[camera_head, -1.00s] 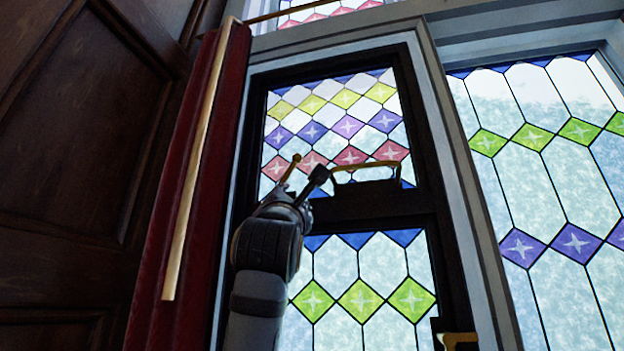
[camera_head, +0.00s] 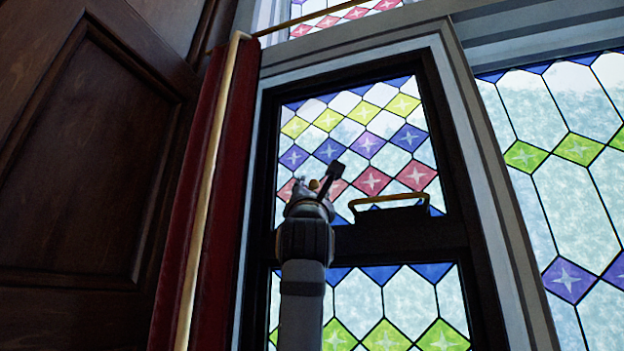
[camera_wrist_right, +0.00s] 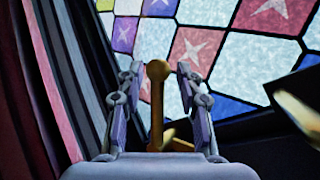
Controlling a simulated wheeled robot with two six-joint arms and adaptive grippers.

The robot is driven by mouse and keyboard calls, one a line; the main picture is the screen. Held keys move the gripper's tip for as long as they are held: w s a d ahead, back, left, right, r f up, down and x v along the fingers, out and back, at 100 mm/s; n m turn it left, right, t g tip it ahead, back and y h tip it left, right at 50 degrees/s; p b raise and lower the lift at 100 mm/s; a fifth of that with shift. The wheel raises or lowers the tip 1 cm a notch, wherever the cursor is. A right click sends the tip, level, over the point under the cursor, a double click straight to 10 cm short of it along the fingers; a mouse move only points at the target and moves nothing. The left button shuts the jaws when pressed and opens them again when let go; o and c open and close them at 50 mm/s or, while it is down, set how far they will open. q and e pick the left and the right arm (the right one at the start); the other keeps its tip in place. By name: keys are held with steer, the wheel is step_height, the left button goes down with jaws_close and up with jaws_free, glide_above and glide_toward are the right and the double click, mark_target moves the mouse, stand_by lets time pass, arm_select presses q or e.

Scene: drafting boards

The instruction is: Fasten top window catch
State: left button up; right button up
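The top window catch (camera_head: 313,185) is a small brass lever, mostly hidden behind my right gripper in the head view. In the right wrist view the catch (camera_wrist_right: 157,72) stands upright with a round knob at its end. The window (camera_head: 350,242) has a dark frame with a middle rail. My left gripper is not in view.
A brass pull handle (camera_head: 388,200) sits on the rail just right of the catch; part of it is near the right finger side in the wrist view (camera_wrist_right: 300,115). A red curtain (camera_head: 215,200) and dark wood panelling (camera_head: 90,160) stand left.

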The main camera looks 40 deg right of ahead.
steer(key=shift+w+a, duration=0.1)
steer(key=shift+a, duration=0.1)
steer(key=shift+c, duration=0.2)
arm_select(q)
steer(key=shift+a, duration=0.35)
arm_select(e)
steer(key=shift+d, duration=0.2)
jaws_close()
